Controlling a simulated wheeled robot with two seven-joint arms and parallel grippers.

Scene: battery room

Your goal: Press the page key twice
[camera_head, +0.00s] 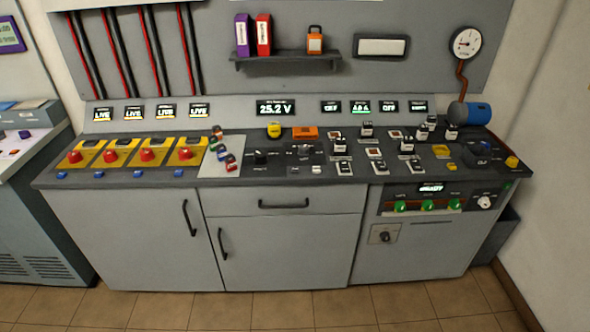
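A long grey control console (130,180) stands against the wall, with many keys and switches on its top. Two small keys, a dark one (290,169) and a white one (316,169), sit near the front edge below the lit display (275,108) reading 25.2 V. The key labels are too small to read, so I cannot tell which one is the page key. Neither of my grippers is in view, and nothing covers the console top.
Red knobs on yellow plates (186,154) fill the left of the console. White-capped switches (340,147) and a blue cylinder (473,113) stand on the right. A shelf (285,59) holds binders above. The tiled floor (270,310) in front is clear.

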